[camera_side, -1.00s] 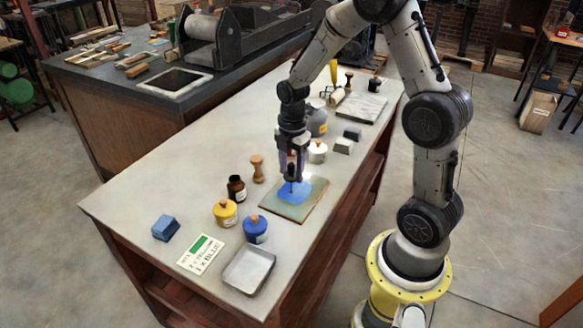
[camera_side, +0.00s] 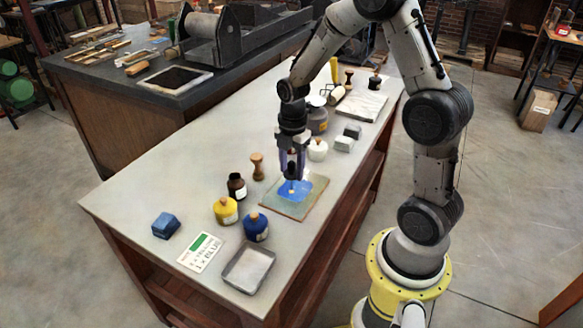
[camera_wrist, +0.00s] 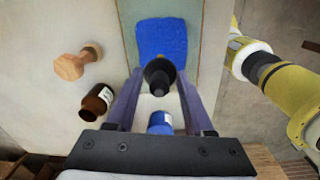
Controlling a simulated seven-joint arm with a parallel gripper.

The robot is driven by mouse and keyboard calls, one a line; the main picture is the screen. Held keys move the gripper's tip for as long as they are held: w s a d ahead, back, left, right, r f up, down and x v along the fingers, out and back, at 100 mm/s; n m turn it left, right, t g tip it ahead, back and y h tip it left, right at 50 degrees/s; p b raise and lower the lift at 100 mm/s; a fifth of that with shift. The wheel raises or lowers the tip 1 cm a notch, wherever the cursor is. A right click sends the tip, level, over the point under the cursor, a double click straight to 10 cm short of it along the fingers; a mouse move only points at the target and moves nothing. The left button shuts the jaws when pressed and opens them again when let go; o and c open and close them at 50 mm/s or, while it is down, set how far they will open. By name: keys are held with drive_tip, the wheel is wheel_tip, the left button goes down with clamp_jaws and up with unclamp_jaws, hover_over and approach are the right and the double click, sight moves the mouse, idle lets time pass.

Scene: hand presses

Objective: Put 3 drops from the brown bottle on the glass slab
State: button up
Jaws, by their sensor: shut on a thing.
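My gripper (camera_side: 291,166) is shut on a black-bulbed dropper (camera_side: 291,178), held upright above the glass slab (camera_side: 307,208). In the wrist view, the round black bulb (camera_wrist: 159,74) sits between my fingertips (camera_wrist: 160,88). A blue ink patch (camera_side: 311,185) lies on the slab, and the wrist view shows it (camera_wrist: 162,40) beyond the bulb. A small yellowish spot (camera_side: 292,192) shows on the blue under the dropper; I cannot count drops. The brown bottle (camera_side: 237,188) stands upright left of the slab, its top open in the wrist view (camera_wrist: 97,103).
A wooden handled tool (camera_side: 257,167), yellow jar (camera_side: 225,210) and blue jar (camera_side: 256,229) stand near the slab. A lettered card (camera_side: 200,252), metal tray (camera_side: 248,270) and blue block (camera_side: 165,227) lie toward the front. White containers and grey blocks (camera_side: 344,144) stand behind.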

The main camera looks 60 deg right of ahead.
drive_tip(key=shift+r, duration=3.4)
drive_tip(key=shift+r, duration=0.1)
drive_tip(key=shift+r, duration=0.8)
drive_tip(key=shift+w+r, duration=0.1)
drive_tip(key=shift+r, duration=0.1)
drive_tip(key=w+a+r, duration=0.1)
drive_tip(key=w+a, duration=0.7)
drive_tip(key=w, duration=0.5)
wheel_tip(320, 180, down, 9)
drive_tip(key=shift+d, duration=0.3)
